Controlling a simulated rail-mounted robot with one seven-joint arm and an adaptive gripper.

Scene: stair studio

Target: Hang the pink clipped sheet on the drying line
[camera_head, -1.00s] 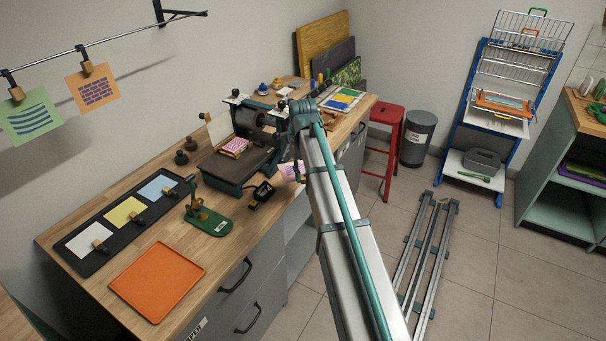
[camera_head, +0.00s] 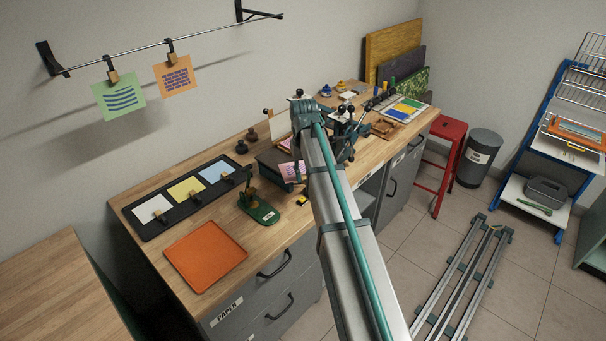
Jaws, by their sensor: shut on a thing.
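The pink sheet (camera_head: 288,173) with a purple pattern shows just left of my arm, over the front of the bench. My gripper (camera_head: 302,169) is mostly hidden behind my own arm; the sheet stays beside it, held off the bench. The sheet's clip cannot be made out. The drying line (camera_head: 215,44) is a thin metal rail on the back wall, at the upper left and well away from the sheet. A green sheet (camera_head: 120,99) and an orange sheet (camera_head: 178,77) hang from it by clips. The rail's right part is bare.
The bench holds an orange tray (camera_head: 206,256), a black board (camera_head: 160,218) with white, yellow and blue sheets, a green stand tool (camera_head: 258,209) and the press (camera_head: 274,160), partly behind my arm. A red stool (camera_head: 449,165) stands right. Space before the rail's right part looks clear.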

